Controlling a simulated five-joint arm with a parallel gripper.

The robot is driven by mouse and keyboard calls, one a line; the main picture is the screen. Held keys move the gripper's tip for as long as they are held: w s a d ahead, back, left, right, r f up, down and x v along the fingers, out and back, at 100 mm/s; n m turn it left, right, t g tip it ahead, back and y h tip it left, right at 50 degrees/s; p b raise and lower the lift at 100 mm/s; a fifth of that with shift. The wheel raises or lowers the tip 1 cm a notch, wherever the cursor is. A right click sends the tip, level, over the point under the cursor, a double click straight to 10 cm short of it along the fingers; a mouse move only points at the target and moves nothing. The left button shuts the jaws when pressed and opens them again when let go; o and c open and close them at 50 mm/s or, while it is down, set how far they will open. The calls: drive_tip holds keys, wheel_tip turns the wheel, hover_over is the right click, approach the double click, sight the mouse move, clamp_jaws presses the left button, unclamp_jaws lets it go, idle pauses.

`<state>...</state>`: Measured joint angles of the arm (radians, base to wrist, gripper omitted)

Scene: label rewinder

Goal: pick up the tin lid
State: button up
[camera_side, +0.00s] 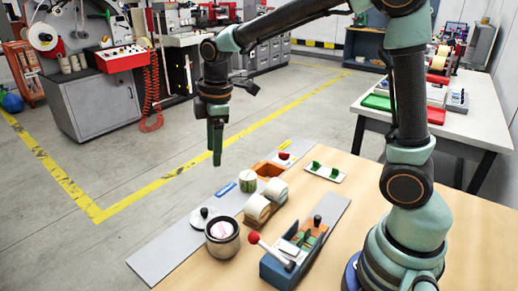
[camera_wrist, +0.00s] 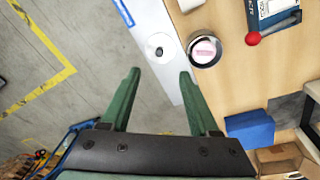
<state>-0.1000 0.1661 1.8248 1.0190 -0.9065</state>
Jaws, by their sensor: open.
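The tin lid (camera_side: 198,220) is a pale round disc with a dark knob, lying on the grey strip at the table's edge. In the wrist view the lid (camera_wrist: 154,42) lies beyond the gap between my fingertips, close to the strip's middle. My gripper (camera_side: 216,160) hangs fingers down, well above the table and the lid, with nothing in it. In the wrist view my gripper's (camera_wrist: 160,73) two green fingers stand wide apart. The open tin (camera_side: 222,248), dark-rimmed with something pink inside, stands beside the lid; it also shows in the wrist view (camera_wrist: 204,62).
A blue fixture (camera_side: 277,270) with a red-knobbed lever stands right of the tin. Pale rolls (camera_side: 257,208), an orange tray (camera_side: 268,170) and a white plate with green pieces (camera_side: 325,172) lie farther back. The grey strip (camera_side: 165,263) is bare at its near end.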

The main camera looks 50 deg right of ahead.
sight(204, 209)
drive_tip(key=w+f+n, duration=0.1)
drive_tip(key=f, duration=0.5)
drive_tip(key=w+a+f+n+g, duration=0.1)
drive_tip(key=f, duration=0.5)
drive_tip(key=w+a+f+n, duration=0.1)
drive_tip(key=f+n, duration=0.1)
drive_tip(key=f, duration=0.4)
drive_tip(key=shift+w+f+g, duration=0.15)
drive_tip(key=shift+w+g, duration=0.15)
drive_tip(key=shift+w, duration=0.1)
clamp_jaws()
